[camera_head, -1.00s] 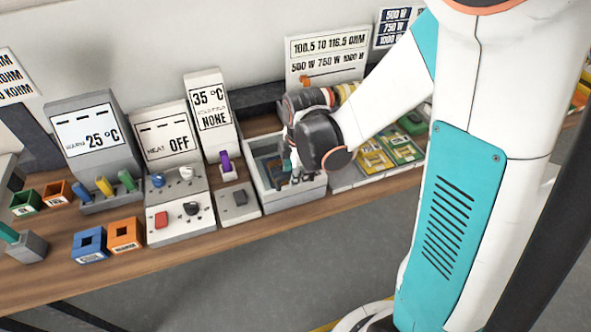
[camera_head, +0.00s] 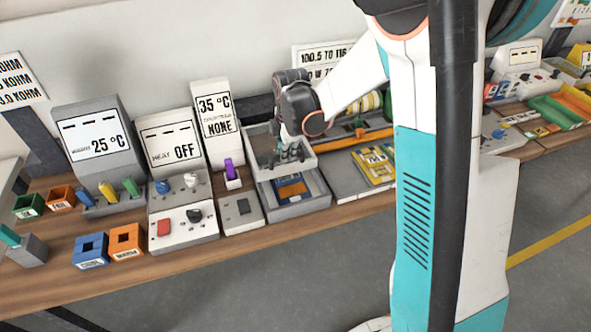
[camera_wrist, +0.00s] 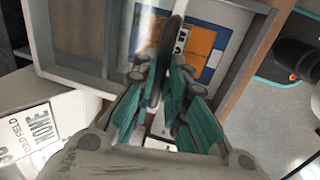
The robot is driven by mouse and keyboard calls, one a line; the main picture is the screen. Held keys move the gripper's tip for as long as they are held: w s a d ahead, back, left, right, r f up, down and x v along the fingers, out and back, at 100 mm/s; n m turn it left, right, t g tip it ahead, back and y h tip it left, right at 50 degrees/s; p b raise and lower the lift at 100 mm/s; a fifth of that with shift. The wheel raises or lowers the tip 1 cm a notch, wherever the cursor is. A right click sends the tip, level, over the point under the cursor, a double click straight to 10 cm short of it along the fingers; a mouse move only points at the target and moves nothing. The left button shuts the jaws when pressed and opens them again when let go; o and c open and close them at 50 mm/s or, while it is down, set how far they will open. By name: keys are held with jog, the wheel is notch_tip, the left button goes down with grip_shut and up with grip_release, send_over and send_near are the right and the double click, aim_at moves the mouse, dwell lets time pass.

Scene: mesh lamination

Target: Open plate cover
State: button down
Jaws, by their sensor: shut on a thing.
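A grey box (camera_head: 300,209) stands on the bench, its inside open to view, with a blue and orange plate (camera_head: 292,188) in it. The plate cover (camera_head: 256,134), a pale framed lid, stands above and behind the box, apparently raised off it. My gripper (camera_head: 289,154) is over the cover. In the wrist view my gripper (camera_wrist: 163,78), with teal fingers, is shut on a dark handle (camera_wrist: 170,38), with the blue and orange plate (camera_wrist: 200,45) beyond. My fingers partly hide the handle and the plate.
Left of the box are the 35 °C unit (camera_head: 214,120) with a purple switch, and the HEAT OFF unit (camera_head: 172,140). Right of it lie trays with yellow-green plates (camera_head: 374,166). The wooden bench (camera_head: 190,255) has bare room along its front edge.

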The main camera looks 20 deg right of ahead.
jog(key=w, duration=1)
jog(key=c, duration=1.6)
grip_release()
jog(key=shift+r, duration=0.15)
notch_tip(320, 180, up, 12)
jog(key=s, duration=0.2)
jog(key=shift+s+f, duration=0.15)
jog(key=shift+f, duration=0.1)
